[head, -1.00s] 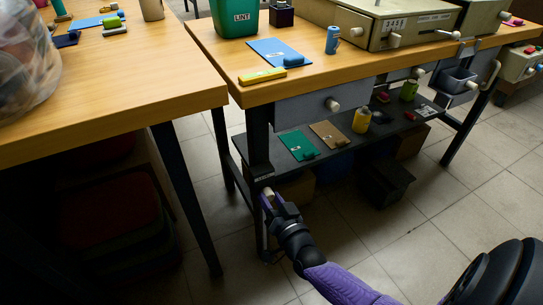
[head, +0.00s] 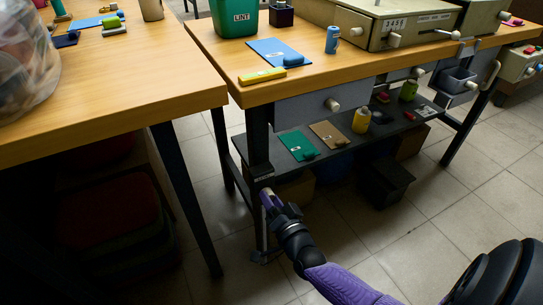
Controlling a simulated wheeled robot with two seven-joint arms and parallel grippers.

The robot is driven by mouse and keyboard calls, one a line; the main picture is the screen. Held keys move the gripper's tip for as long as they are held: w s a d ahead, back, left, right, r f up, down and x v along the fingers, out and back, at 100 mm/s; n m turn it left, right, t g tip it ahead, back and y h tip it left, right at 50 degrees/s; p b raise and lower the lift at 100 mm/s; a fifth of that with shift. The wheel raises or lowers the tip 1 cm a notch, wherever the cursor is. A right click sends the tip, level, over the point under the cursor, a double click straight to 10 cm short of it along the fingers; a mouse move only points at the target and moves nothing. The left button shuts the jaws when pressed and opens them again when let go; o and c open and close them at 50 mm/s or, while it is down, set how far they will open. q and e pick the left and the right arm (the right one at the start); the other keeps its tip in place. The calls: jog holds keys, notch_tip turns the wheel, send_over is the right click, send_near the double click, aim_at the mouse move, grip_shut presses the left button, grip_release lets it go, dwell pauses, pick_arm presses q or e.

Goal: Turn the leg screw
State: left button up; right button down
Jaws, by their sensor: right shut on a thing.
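The leg screw (head: 267,191) is a small pale knob on the front left leg (head: 258,150) of the right-hand workbench, below the lower shelf. The fingers and wrist hide most of the screw. My purple right forearm reaches up to it from the bottom of the head view. My left gripper is not in view.
The workbench top (head: 320,76) holds a green bin (head: 235,17), clipboards and a beige machine (head: 392,25). Its lower shelf (head: 340,147) carries clipboards and a yellow container (head: 362,120). Another wooden table (head: 100,90) stands at left. Tiled floor (head: 430,230) is free at right.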

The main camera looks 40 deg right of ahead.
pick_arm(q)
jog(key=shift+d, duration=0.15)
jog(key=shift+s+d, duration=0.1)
pick_arm(e)
jog(key=shift+c, duration=1.5)
grip_release()
pick_arm(q)
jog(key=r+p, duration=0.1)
jog(key=p, duration=0.1)
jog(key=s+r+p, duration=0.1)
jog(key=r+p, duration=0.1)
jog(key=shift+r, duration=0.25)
pick_arm(e)
jog(key=v, duration=1)
